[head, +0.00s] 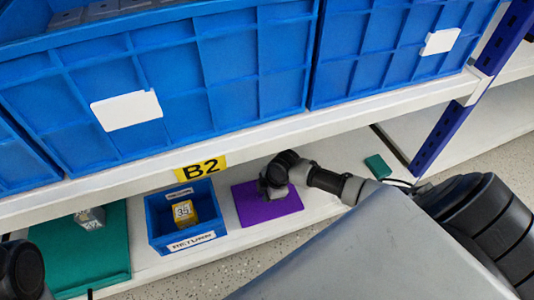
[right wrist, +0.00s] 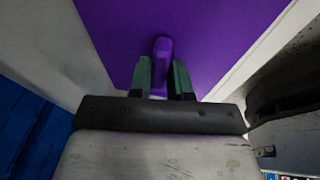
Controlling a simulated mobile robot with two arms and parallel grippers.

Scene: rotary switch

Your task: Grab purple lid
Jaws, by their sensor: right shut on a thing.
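The purple lid (head: 285,208) lies flat on the lower shelf, right of the small blue bin. It fills much of the right wrist view (right wrist: 215,35), where its raised handle (right wrist: 162,48) stands out. My right gripper (right wrist: 163,78) has its two green fingers on either side of that handle and is shut on it. In the head view my right gripper (head: 272,190) is over the lid and its wrist hides the handle and fingertips. My left gripper does not show; only a dark part of my left arm is at the bottom left.
A teal block (head: 378,166) is at right. The upper shelf edge (head: 290,132) with large blue crates (head: 215,75) overhangs.

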